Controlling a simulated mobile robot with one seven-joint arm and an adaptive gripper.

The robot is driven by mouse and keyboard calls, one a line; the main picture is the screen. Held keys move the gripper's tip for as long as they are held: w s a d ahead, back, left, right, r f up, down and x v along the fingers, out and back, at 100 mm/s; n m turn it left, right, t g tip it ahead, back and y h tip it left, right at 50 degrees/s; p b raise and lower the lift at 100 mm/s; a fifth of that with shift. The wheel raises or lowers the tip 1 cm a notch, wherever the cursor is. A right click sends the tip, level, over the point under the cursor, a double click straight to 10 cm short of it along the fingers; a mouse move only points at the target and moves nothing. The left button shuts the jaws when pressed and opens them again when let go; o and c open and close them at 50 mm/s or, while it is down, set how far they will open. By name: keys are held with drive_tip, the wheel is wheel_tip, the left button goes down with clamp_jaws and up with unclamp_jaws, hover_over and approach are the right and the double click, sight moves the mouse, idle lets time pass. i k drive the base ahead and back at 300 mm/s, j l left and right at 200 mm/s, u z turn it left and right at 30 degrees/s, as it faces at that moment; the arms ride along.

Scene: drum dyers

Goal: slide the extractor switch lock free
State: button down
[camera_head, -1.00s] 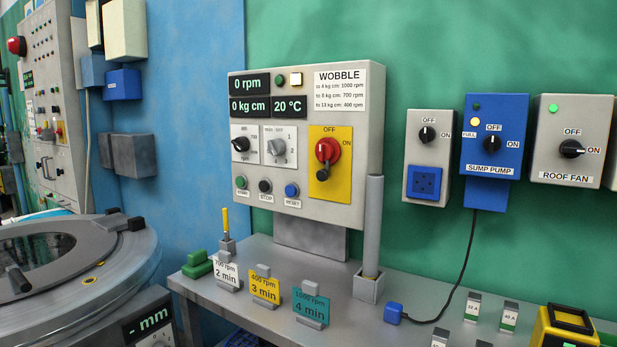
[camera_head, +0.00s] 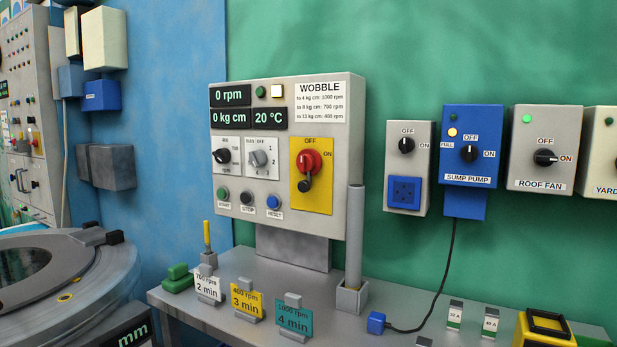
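A grey control panel (camera_head: 350,130) stands on a post above a metal bench. On its yellow plate (camera_head: 322,202), marked OFF and ON, is a red rotary switch (camera_head: 310,160). A small dark piece (camera_head: 304,186) hangs at the switch's lower end and looks like a lock; at this size I cannot tell how it is fastened. No label in view reads extractor, so I cannot confirm that this is the extractor switch. My gripper is not in view.
The bench (camera_head: 250,272) carries small sign cards, a green block (camera_head: 177,279), a tall grey tube (camera_head: 354,235) in a holder, a blue plug (camera_head: 376,322) on a cord and a yellow box (camera_head: 545,328). A round drum machine (camera_head: 100,275) stands at left.

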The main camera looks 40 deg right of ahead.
sight(303, 186)
drive_tip(key=i+l, duration=0.2)
drive_tip(key=i, duration=0.25)
drive_tip(key=i+l, duration=0.15)
drive_tip(key=i, duration=0.3)
drive_tip(key=i+z, duration=0.15)
drive_tip(key=z, duration=0.25)
drive_tip(key=i+z, duration=0.1)
drive_tip(key=z, duration=0.3)
drive_tip(key=i+z, duration=0.15)
drive_tip(key=z, duration=0.65)
